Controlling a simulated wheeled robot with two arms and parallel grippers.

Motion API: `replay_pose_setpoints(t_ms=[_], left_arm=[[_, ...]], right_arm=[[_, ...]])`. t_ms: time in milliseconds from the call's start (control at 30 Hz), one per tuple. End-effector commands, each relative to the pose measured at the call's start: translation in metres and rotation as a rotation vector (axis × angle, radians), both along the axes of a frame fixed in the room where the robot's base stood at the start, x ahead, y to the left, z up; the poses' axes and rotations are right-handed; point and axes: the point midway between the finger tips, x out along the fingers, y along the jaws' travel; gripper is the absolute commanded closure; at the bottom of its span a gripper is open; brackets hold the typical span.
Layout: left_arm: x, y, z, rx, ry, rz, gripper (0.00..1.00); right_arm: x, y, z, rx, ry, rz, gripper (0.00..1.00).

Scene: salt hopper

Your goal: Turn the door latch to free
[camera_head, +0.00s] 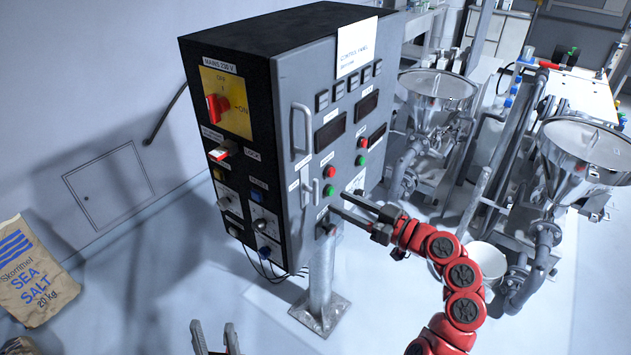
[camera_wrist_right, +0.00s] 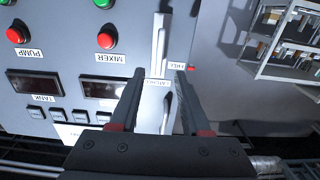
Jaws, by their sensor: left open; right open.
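The door latch (camera_head: 316,191) is a slim silver bar on the grey cabinet door (camera_head: 290,85), below the long door handle (camera_head: 301,130). It stands upright. In the right wrist view, which is upside down, the latch (camera_wrist_right: 160,45) points towards a label on its axis; a "FREE" label (camera_wrist_right: 179,66) is beside it. My right gripper (camera_head: 338,212) is open and empty, in front of the door's lower part. In the wrist view its fingertips (camera_wrist_right: 159,73) frame the latch's end, with no clear contact. My left gripper (camera_head: 214,328) is open and empty at the bottom edge.
Red and green buttons (camera_head: 329,181) and displays (camera_head: 330,131) are right of the latch. The black cabinet side carries a red mains switch (camera_head: 217,107) and other controls. A steel post (camera_head: 321,275) supports the cabinet. Steel hoppers (camera_head: 436,90) stand to the right; a salt sack (camera_head: 30,270) is far left.

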Motion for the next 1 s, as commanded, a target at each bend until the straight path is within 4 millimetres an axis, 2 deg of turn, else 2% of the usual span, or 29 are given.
replay_pose_setpoints(t_ms=[33,200,400,800,867,1000], left_arm=[[0.0,0.0,0.012,0.0,0.0,0.0,0.5],[0.0,0.0,0.028,0.0,0.0,0.0,0.5],[0.0,0.0,0.038,0.0,0.0,0.0,0.5],[0.0,0.0,0.039,0.0,0.0,0.0,0.5],[0.0,0.0,0.039,0.0,0.0,0.0,0.5],[0.0,0.0,0.039,0.0,0.0,0.0,0.5]], right_arm=[[0.006,0.012,0.006,0.001,0.003,0.008,0.53],[0.028,0.041,0.004,0.002,0.005,0.004,0.53],[0.045,0.062,0.002,0.002,0.002,0.002,0.53],[0.05,0.068,-0.001,0.001,0.001,-0.001,0.53],[0.05,0.068,-0.001,0.001,0.001,-0.001,0.62],[0.05,0.068,-0.001,0.002,0.001,-0.001,0.87]])
